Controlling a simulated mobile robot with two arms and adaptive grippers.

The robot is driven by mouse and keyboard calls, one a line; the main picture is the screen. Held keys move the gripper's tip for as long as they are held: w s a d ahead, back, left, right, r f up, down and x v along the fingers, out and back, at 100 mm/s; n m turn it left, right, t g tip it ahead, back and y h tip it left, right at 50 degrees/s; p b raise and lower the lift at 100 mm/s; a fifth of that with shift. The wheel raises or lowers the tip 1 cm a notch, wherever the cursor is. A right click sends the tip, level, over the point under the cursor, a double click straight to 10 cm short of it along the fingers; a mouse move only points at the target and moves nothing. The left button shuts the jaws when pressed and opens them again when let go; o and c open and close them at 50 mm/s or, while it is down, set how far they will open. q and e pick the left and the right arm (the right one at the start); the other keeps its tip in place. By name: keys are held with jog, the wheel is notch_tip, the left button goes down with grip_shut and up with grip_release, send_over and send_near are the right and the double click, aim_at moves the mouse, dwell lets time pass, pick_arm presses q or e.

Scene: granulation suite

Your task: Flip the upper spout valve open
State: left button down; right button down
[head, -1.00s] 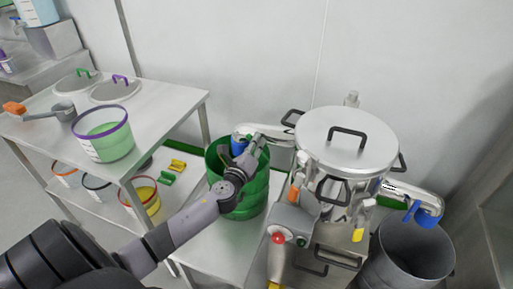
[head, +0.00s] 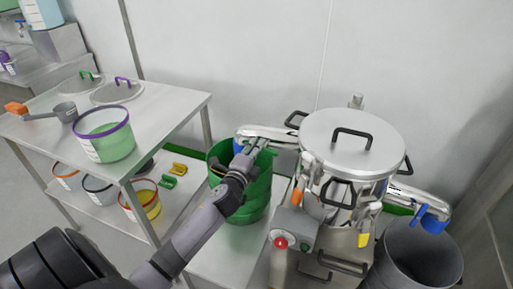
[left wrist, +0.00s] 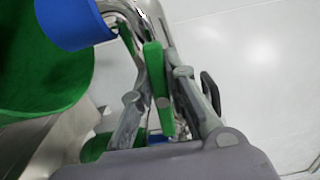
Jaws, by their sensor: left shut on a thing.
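A steel machine (head: 352,140) with a round lid stands at centre right. Its left spout (head: 275,134) reaches over a green bin and ends in a blue sleeve, also seen in the left wrist view (left wrist: 72,22). A green valve lever (left wrist: 157,85) lies along this spout, between the fingers of my left gripper (head: 256,148). The gripper is shut on the lever, just under the spout. The lever is mostly hidden in the head view. A second spout (head: 412,196) with a blue end points right. My right gripper is out of view.
The green bin (head: 252,205) stands below my left gripper, and a grey bin (head: 425,262) below the right spout. A steel table (head: 165,98) with a purple-rimmed bucket (head: 104,138) is at left. A control box with a red button (head: 281,243) is in front.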

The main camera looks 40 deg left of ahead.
pick_arm(q)
jog(key=shift+f, duration=0.35)
jog(key=c, duration=1.7)
grip_release()
jog(key=shift+o, duration=0.8)
jog(key=shift+r, duration=0.15)
jog(key=v, duration=1.2)
jog(key=shift+n, duration=0.3)
